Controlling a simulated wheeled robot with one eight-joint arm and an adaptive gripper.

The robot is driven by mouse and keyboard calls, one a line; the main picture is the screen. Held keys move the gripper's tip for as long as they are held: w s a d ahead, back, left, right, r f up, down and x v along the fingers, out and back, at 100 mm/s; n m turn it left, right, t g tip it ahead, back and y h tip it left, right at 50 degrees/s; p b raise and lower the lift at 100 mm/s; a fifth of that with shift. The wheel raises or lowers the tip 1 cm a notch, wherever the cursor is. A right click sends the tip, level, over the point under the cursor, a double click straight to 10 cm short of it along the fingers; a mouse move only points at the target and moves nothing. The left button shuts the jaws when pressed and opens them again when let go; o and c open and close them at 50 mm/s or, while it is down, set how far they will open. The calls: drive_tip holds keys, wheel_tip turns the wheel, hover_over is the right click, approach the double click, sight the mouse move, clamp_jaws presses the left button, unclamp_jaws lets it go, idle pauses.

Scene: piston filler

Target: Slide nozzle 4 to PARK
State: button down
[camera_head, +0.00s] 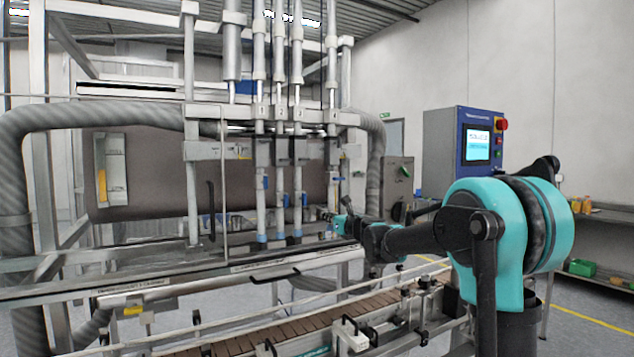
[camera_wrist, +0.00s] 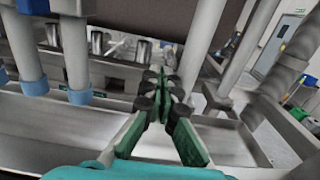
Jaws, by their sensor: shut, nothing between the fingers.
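Several upright filling nozzles hang in a row in the head view, three of them close together, the rightmost of these three (camera_head: 297,190) with a blue lower end. My gripper (camera_head: 327,215) is beside the lower part of that tube. In the wrist view my gripper (camera_wrist: 162,82) is shut with nothing between its fingers. A bare grey tube (camera_wrist: 200,40) rises just right of the fingertips. No PARK mark is legible.
A metal rail (camera_head: 285,264) with a handle runs below the nozzles. A conveyor (camera_head: 255,338) lies in front. A thick grey hose (camera_head: 375,165) curves behind at the right, and a blue control cabinet (camera_head: 445,150) stands farther right. A trough (camera_wrist: 80,128) lies under the nozzles.

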drive_tip(key=v, duration=0.8)
drive_tip(key=shift+s+a, duration=0.2)
drive_tip(key=shift+a, duration=0.1)
idle(0.3)
drive_tip(key=s+d+f+n+g+h, duration=0.1)
drive_tip(key=s+d+f+n+g, duration=0.15)
drive_tip(key=s+f+n, duration=0.75)
drive_tip(key=s+d+f+n+g+h, duration=0.2)
drive_tip(key=s+f+n+g, duration=0.2)
drive_tip(key=s+f+n, duration=0.7)
drive_tip(key=s+d+f+n+g+h, duration=0.4)
drive_tip(key=s+d+f+n+h, duration=0.3)
drive_tip(key=s+d+f, duration=0.9)
wheel_tip(320, 180, down, 4)
drive_tip(key=s+n, duration=0.1)
drive_tip(key=s, duration=0.2)
drive_tip(key=shift+w, duration=0.1)
